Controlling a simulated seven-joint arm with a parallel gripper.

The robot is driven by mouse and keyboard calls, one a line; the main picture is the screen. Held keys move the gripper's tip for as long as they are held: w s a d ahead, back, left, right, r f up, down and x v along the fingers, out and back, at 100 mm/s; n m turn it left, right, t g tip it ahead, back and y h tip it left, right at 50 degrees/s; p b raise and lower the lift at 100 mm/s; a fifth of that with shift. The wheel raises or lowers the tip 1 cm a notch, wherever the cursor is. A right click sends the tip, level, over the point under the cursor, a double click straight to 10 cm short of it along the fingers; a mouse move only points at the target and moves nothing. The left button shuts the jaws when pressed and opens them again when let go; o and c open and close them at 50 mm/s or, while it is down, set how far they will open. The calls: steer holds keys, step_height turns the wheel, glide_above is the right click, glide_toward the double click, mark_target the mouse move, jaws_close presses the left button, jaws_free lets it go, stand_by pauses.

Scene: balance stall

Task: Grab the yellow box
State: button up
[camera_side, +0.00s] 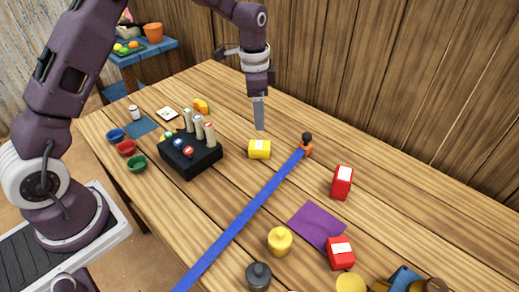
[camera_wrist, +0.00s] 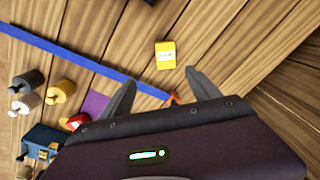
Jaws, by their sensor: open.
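The yellow box (camera_side: 260,149), with a white label, lies on the wooden table right of the black block and left of the blue strip. In the wrist view the yellow box (camera_wrist: 165,55) lies beyond the fingertips, roughly in line with the gap between them. My gripper (camera_side: 259,127) points down and appears above the table near the box, apart from it. In the wrist view my gripper (camera_wrist: 158,78) has its two fingers spread, with nothing between them.
A black block (camera_side: 190,158) with upright pegs stands left of the box. A blue strip (camera_side: 235,225) runs to a small orange figure (camera_side: 306,148). Red boxes (camera_side: 342,182) (camera_side: 340,252), a purple cloth (camera_side: 316,226) and weights (camera_side: 279,241) lie nearer the front. A wooden wall bounds the back.

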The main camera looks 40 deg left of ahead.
steer(key=m, duration=0.1)
glide_above(260, 145)
steer(key=shift+g, duration=0.4)
steer(key=f, duration=0.7)
steer(key=shift+d+f, duration=0.2)
steer(key=f, duration=0.7)
steer(key=shift+a+f, duration=0.3)
steer(key=shift+f, duration=0.1)
steer(key=shift+c, duration=0.4)
